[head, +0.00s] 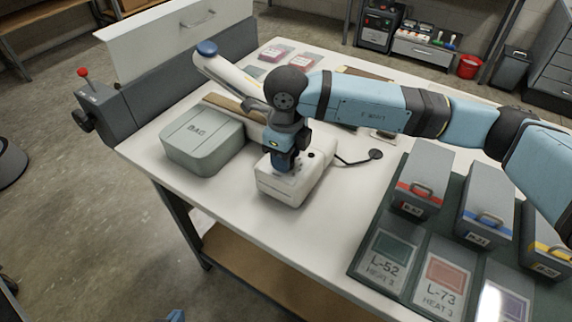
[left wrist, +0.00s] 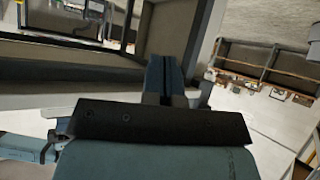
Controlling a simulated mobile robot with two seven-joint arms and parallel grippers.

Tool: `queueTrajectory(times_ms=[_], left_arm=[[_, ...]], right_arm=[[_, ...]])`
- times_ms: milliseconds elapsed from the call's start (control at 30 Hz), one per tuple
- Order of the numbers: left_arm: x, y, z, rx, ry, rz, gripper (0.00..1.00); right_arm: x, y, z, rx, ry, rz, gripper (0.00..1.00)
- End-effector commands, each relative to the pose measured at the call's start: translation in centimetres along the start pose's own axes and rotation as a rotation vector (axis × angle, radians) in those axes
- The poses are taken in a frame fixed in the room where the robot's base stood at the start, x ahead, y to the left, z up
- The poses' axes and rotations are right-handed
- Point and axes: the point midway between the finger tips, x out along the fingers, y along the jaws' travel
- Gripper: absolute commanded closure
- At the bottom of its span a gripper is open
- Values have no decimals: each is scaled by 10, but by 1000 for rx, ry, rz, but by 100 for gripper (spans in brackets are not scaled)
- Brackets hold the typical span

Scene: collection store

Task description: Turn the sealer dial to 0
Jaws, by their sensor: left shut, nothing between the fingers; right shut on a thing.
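The sealer is a white box (head: 300,190) near the middle of the white table, with a pale arm (head: 228,72) ending in a blue knob (head: 207,47) behind it. My right gripper (head: 284,170) reaches down from above onto the sealer's top and is shut on the dial. The gripper covers the dial, so its pointer and numbers cannot be read. My left gripper (left wrist: 165,75) is shut and empty in the left wrist view, away from the sealer. Only a small blue piece, perhaps of my left arm, shows at the head view's bottom edge.
A grey-green lidded box (head: 203,145) stands left of the sealer. A dark mat (head: 362,262) at right holds grey boxes with coloured labels and cards, including L-52 (head: 388,258) and L-73 (head: 440,283). A black cable end (head: 375,154) lies right of the sealer. The front table strip is clear.

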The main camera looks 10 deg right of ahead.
Motion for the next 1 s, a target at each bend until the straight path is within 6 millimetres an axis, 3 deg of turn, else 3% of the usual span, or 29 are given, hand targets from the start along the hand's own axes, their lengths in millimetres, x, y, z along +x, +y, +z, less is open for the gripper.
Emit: queueTrajectory(times_ms=[100, 400, 1000], left_arm=[[10, 1, 10, -11, 0, 0, 100], [15, 4, 8, 7, 34, 5, 100], [14, 2, 11, 28, 37, 5, 100]], right_arm=[[4, 0, 0, -94, -2, -3, 84], [2, 0, 0, -263, -2, -2, 84], [-1, 0, 0, -336, -1, -1, 84]])
